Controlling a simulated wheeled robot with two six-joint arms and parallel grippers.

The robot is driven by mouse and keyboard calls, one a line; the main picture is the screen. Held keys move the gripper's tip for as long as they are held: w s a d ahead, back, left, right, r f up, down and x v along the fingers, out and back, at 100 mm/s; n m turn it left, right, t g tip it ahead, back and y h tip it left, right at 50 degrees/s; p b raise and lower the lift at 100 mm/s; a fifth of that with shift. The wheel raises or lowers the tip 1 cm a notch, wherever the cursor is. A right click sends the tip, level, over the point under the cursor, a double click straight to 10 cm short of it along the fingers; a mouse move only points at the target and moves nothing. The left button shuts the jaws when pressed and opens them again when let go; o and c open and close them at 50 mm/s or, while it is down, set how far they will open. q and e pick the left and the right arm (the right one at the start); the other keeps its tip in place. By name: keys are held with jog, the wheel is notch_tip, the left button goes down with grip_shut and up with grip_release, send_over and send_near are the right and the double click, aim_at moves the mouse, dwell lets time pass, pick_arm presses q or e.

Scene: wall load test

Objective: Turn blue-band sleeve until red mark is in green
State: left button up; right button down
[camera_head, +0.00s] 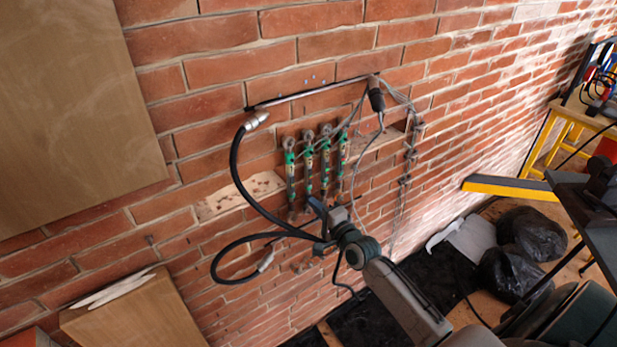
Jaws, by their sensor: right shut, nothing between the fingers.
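Several upright rods or sleeves with green parts hang side by side on the brick wall. The leftmost (291,172) and the rightmost (343,155) are the clearest. Two more stand between them, one of them near the middle (309,165). I cannot tell which sleeve has the blue band, and the red mark is too small to make out. My right gripper (320,208) is at the lower ends of the sleeves, shut with nothing in it. I cannot tell whether it touches one. It hides part of the lower ends. My left gripper is not in view.
A dark horizontal bar (310,92) is fixed above the sleeves. A black hose (236,168) loops down on the left, close to my right gripper. A chain (406,170) hangs on the right. Black bags (532,238) and a yellow beam (508,188) lie further right.

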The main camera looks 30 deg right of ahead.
jog(key=shift+d, duration=0.15)
dwell(0.4)
jog(key=shift+s, duration=0.45)
jog(key=shift+w+p, duration=0.1)
jog(key=shift+p, duration=0.2)
dwell(0.4)
jog(key=shift+w, duration=0.4)
dwell(0.3)
dwell(0.5)
jog(key=shift+s, duration=0.1)
jog(key=shift+s, duration=0.4)
jog(key=shift+w, duration=0.1)
dwell(0.6)
